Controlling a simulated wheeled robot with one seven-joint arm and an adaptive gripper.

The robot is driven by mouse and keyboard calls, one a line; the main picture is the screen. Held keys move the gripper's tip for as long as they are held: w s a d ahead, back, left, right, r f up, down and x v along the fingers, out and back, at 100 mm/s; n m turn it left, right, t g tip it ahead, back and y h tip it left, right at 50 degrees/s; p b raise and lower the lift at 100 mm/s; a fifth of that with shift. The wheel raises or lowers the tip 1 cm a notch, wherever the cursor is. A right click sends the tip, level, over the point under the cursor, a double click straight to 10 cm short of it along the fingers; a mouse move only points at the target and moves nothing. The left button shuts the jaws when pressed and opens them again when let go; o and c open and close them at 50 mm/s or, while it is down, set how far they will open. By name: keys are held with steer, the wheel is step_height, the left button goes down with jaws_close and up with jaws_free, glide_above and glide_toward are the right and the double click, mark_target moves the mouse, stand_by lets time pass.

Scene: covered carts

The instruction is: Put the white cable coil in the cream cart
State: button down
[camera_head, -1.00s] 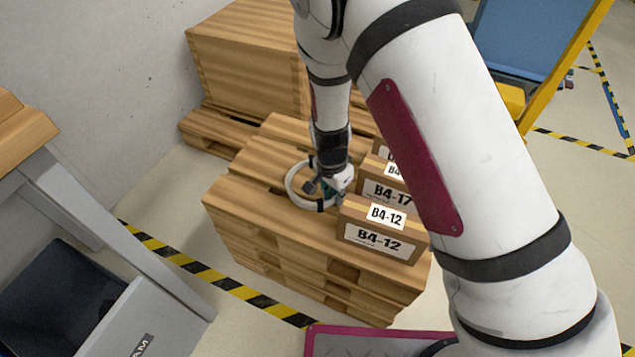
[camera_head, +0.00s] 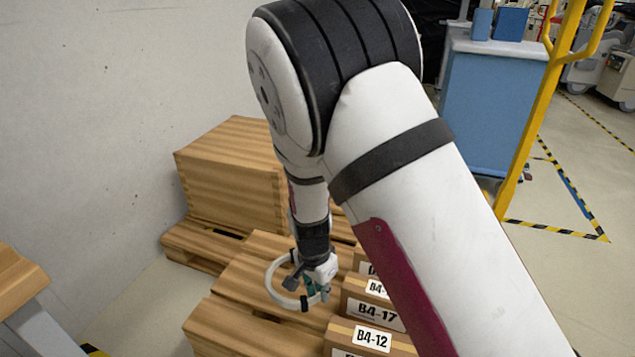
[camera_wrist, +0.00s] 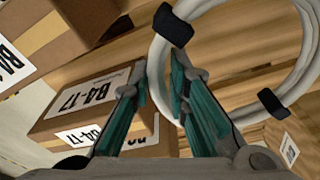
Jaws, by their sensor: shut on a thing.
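The white cable coil (camera_head: 268,279), a ring with black bands, is at my gripper (camera_head: 314,287) above the stacked pallets. In the wrist view the coil (camera_wrist: 308,62) fills the upper right, and its left strand passes between the fingertips of my gripper (camera_wrist: 160,78). The gripper is shut on that strand, with the rest of the ring to the right. How far the coil hangs above the boards is hard to tell. No cream cart shows in the current views.
Cardboard boxes labelled B4-17 (camera_head: 374,311) and B4-12 (camera_head: 345,334) stand on the pallet (camera_head: 235,325) close to the gripper. A large wooden crate (camera_head: 225,180) is behind, near the wall. A yellow post (camera_head: 535,110) and blue cabinet (camera_head: 490,110) stand right.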

step_height(320, 180, up, 7)
steer(key=p, duration=0.4)
steer(key=shift+p, duration=0.35)
steer(key=s+d+r+n+y+b, duration=0.1)
steer(key=s+d+r+n+b, duration=0.25)
steer(key=d, duration=0.55)
steer(key=s+d+r+n+b, duration=0.1)
steer(key=s+d+r+n, duration=0.2)
steer(key=d+r+n, duration=0.35)
step_height(320, 180, up, 16)
steer(key=s+d+m+p, duration=0.1)
steer(key=s+d+p, duration=0.1)
steer(key=p, duration=2.4)
steer(key=shift+d+r+m, duration=0.2)
steer(key=shift+d+m, duration=0.1)
steer(key=shift+d, duration=0.1)
steer(key=shift+a, duration=0.15)
